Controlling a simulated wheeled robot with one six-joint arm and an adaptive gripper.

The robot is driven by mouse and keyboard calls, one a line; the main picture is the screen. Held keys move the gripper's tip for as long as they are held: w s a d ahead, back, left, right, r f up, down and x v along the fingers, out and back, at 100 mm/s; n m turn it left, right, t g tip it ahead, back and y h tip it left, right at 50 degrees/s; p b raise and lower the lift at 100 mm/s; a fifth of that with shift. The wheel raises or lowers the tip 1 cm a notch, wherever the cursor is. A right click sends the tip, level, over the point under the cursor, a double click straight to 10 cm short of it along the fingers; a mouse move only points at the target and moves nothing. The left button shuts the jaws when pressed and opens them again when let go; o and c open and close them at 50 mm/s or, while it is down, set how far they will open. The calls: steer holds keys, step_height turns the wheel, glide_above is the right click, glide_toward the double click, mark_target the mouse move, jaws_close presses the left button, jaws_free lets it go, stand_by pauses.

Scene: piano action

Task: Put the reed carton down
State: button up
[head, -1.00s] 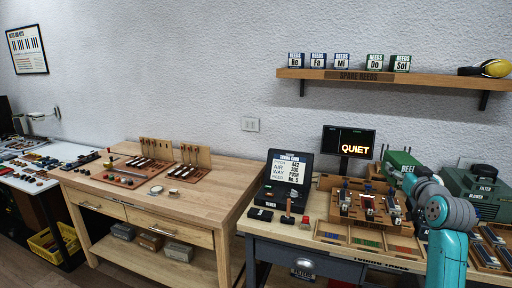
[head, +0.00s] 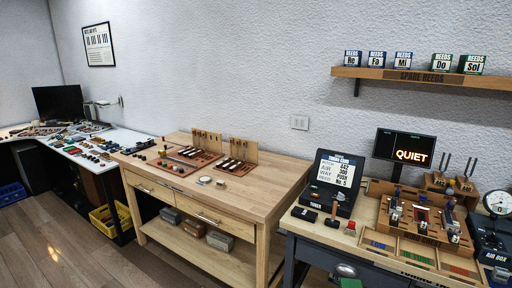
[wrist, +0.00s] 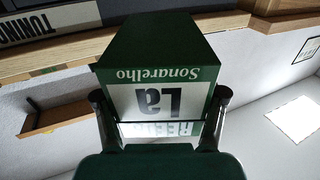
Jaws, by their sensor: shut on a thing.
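The reed carton (wrist: 155,42) is a dark green box with a white label reading "La" and "Sonarelho", upside down in the wrist view. My gripper (wrist: 160,95) is shut on it, one dark finger on each side of the label. The carton's far side is hidden. A small green patch (head: 350,283) at the bottom edge of the head view may be the carton; too little shows to tell. My gripper does not show clearly in the head view.
The tuning table (head: 300,228) carries a screen unit (head: 338,178) and a reed jig (head: 420,216). The wooden workbench (head: 262,190) has clear room at its right side.

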steer(key=s+a+f+n+y, duration=0.2)
steer(key=s+a+f+y, duration=0.1)
steer(key=s+a+f, duration=0.9)
step_height(320, 180, down, 2)
steer(key=s, duration=0.3)
steer(key=shift+f, duration=0.2)
